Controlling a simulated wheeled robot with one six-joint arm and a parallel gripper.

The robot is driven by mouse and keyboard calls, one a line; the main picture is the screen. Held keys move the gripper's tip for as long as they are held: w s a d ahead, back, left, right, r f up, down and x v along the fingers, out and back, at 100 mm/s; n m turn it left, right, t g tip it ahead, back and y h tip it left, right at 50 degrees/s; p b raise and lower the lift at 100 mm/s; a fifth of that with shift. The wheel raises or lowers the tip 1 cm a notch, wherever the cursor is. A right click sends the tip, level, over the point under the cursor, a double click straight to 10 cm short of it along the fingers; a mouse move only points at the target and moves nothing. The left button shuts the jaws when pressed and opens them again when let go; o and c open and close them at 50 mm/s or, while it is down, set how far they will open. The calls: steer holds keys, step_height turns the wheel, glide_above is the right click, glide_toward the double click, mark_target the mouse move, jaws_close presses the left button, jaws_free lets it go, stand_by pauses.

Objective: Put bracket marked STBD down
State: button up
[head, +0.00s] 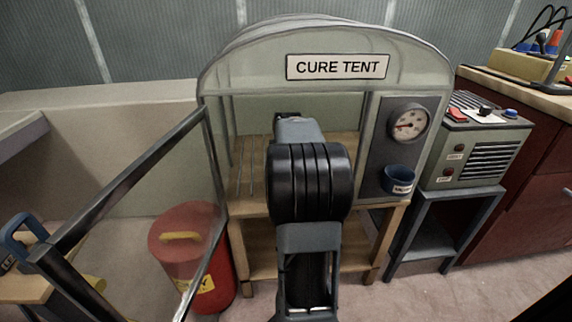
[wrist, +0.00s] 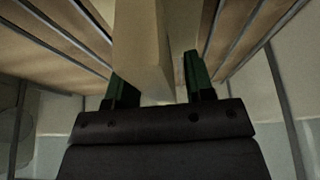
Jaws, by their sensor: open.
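My gripper (wrist: 160,84) is open, with its two green-padded fingers apart in the wrist view. A plain beige, bar-shaped piece (wrist: 146,40) reaches in from the top, with its near end between the fingers. A gap shows between it and the right finger; whether it touches the left one I cannot tell. No STBD marking shows on it, so I cannot tell whether it is the bracket. In the head view my arm reaches into the tent marked CURE TENT (head: 337,66), and its wrist hides most of what lies there.
Slatted wooden shelf boards (wrist: 50,42) lie on both sides in the wrist view. A dark-framed open door (head: 130,175) stands left of the tent. A red bin (head: 190,245) is by its left leg.

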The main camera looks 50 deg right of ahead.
steer(key=shift+r, duration=0.3)
steer(key=r+p, duration=0.1)
steer(key=s+a+r, duration=0.1)
steer(key=r, duration=0.1)
steer(key=shift+s+a+p, duration=0.2)
steer(key=shift+s+p, duration=0.1)
steer(key=shift+p, duration=0.1)
steer(key=s+a+p, duration=0.2)
steer(key=s+a, duration=0.5)
steer(key=s, duration=0.1)
steer(key=shift+s+f, duration=0.25)
steer(key=shift+a+r, duration=0.1)
